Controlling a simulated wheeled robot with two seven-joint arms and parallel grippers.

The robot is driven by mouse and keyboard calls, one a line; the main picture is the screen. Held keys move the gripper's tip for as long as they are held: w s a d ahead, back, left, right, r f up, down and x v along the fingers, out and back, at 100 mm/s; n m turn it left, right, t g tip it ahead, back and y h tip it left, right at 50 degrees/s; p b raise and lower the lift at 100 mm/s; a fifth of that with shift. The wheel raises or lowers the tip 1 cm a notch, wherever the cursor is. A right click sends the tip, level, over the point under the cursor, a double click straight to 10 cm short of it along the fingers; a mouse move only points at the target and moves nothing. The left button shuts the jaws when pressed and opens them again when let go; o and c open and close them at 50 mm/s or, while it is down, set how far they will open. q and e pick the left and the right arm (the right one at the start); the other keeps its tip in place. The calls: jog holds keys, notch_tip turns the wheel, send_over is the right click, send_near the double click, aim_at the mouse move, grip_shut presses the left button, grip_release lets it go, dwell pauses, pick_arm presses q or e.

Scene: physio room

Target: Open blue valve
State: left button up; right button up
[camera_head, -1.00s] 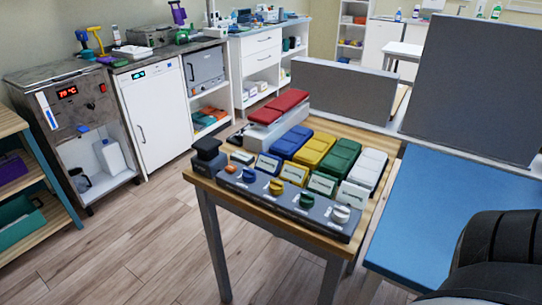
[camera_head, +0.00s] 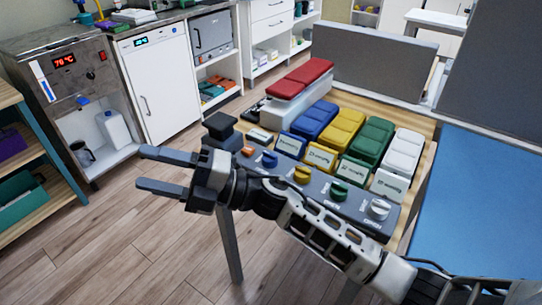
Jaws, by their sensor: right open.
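The blue valve (camera_head: 269,158) is a small blue knob on the dark grey valve panel (camera_head: 321,187) along the table's front edge. An orange knob (camera_head: 248,151) sits to its left; yellow (camera_head: 302,174), green (camera_head: 339,190) and white (camera_head: 379,209) knobs sit to its right. My right gripper (camera_head: 164,171) is open and empty, its two fingers pointing left. It is in front of and left of the panel, over the floor in the picture, apart from the blue valve. My right forearm crosses in front of the panel's lower edge. My left gripper is not in view.
Blue (camera_head: 315,120), yellow (camera_head: 337,130), green (camera_head: 372,141) and white (camera_head: 403,150) padded blocks lie behind the panel, with a red one (camera_head: 303,78) farther back. A black block (camera_head: 220,126) stands at the table's left corner. A blue padded bench (camera_head: 480,215) is at the right.

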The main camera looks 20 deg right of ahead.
jog(key=a+n+g+h, duration=0.2)
jog(key=n+g, duration=0.4)
jog(key=n, duration=0.2)
notch_tip(320, 180, up, 5)
jog(key=n+h+b, duration=0.3)
jog(key=n+h, duration=0.4)
jog(key=h, duration=1.3)
send_over(270, 153)
notch_tip(270, 153, down, 16)
jog(key=shift+r, duration=0.2)
jog(key=c, duration=1)
